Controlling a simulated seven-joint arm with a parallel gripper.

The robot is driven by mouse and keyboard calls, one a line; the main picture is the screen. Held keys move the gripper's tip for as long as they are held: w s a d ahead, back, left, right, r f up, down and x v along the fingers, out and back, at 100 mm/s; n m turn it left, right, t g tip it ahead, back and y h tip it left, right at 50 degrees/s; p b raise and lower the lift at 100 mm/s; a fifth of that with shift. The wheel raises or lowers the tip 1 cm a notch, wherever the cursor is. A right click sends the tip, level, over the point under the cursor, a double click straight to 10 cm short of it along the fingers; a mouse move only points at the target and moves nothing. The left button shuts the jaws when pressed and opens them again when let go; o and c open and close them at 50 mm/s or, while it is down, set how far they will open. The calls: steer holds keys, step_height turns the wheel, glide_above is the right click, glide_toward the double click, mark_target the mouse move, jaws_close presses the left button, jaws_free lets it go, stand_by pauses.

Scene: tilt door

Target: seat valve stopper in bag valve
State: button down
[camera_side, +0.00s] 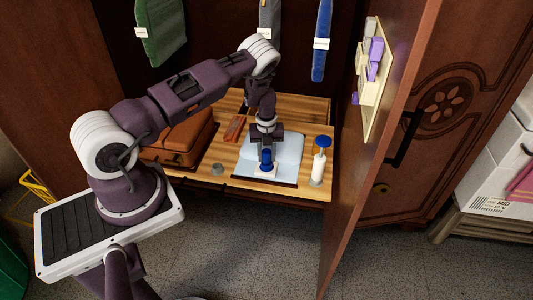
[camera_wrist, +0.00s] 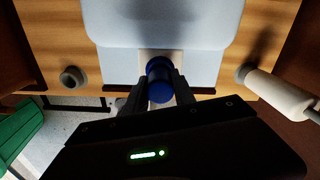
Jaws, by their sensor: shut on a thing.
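A blue valve stopper (camera_side: 266,155) is between the fingers of my gripper (camera_side: 266,153), which is shut on it. The stopper also shows in the wrist view (camera_wrist: 160,80), gripped from both sides by my gripper (camera_wrist: 158,88). A pale blue bag (camera_side: 287,150) lies flat on the wooden shelf. The bag also fills the top middle of the wrist view (camera_wrist: 160,25). A pale square patch (camera_side: 265,171) at the bag's front edge lies directly under the stopper. The valve opening is hidden by the stopper, so I cannot tell whether the two touch.
A white pump bottle with a blue top (camera_side: 320,160) stands right of the bag. A small grey knob (camera_side: 217,169) sits to its left, near a brown leather case (camera_side: 180,140). An open cabinet door (camera_side: 375,140) stands on the right. Hanging tagged items are at the back.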

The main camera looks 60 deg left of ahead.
mark_target(267, 151)
steer(key=shift+f, duration=0.45)
steer(key=c, duration=1)
jaws_free()
steer(key=shift+o, duration=0.2)
step_height(267, 151, up, 7)
steer(key=shift+r, duration=0.1)
